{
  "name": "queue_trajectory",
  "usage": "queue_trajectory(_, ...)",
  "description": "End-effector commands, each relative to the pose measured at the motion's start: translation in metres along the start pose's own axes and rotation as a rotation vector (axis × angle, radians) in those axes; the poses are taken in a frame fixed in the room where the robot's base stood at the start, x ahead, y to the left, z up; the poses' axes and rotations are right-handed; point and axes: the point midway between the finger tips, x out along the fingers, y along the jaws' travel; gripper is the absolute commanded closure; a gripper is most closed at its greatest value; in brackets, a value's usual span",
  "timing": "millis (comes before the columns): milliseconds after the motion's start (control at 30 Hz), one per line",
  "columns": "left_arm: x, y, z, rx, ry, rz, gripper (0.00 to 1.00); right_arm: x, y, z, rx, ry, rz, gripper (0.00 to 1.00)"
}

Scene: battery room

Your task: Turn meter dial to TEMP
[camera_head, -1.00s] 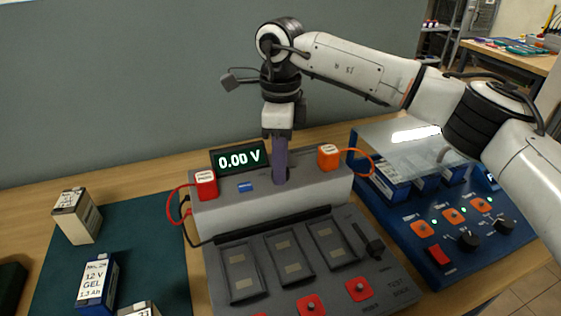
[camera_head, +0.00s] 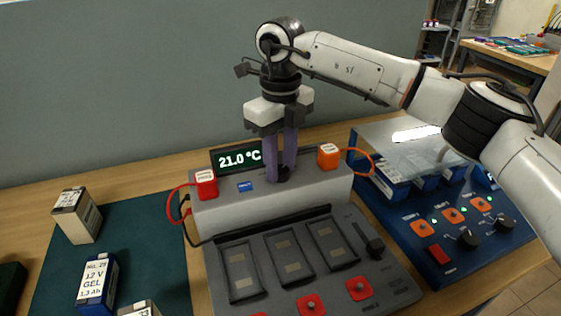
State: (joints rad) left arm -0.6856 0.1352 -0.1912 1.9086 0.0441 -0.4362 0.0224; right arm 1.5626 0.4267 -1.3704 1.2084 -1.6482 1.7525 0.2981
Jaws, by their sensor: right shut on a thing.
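The meter is a grey test base (camera_head: 222,222) with a dark display (camera_head: 236,159) at its back. The display reads 21.0 °C in white. My right gripper (camera_head: 281,174) points down at the meter's top, right of the display, its purple fingers shut on the dial (camera_head: 284,174). The dial is small and dark, mostly hidden by the fingers, so its pointer and marks cannot be read. My left gripper is not in view.
A red block (camera_head: 205,184) and an orange block (camera_head: 328,156) with cables flank the dial. A blue charger (camera_head: 437,260) with a clear lid stands at right. Batteries stand on the green mat (camera_head: 150,235) at left.

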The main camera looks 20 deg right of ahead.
Motion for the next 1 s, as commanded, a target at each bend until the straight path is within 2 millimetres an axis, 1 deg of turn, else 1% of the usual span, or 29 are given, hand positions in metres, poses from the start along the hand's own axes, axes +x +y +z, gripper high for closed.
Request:
queue_trajectory(500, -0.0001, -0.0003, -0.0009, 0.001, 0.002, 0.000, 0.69, -0.0017, -0.0007, 0.0005, 0.024, -0.003, -0.001, 0.94)
queue_trajectory(533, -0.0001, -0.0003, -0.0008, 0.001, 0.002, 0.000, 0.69, -0.0017, -0.0007, 0.0006, 0.024, -0.003, -0.001, 0.70)
queue_trajectory(633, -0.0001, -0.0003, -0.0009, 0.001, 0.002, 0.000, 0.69, -0.0016, -0.0007, 0.0005, 0.023, -0.003, -0.001, 0.53)
queue_trajectory(900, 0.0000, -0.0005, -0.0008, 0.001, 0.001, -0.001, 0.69, -0.0008, -0.0003, 0.0002, 0.021, -0.001, 0.000, 0.53)
queue_trajectory(1000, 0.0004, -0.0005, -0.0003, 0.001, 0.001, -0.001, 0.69, -0.0053, -0.0004, 0.0006, 0.021, -0.002, -0.001, 0.53)
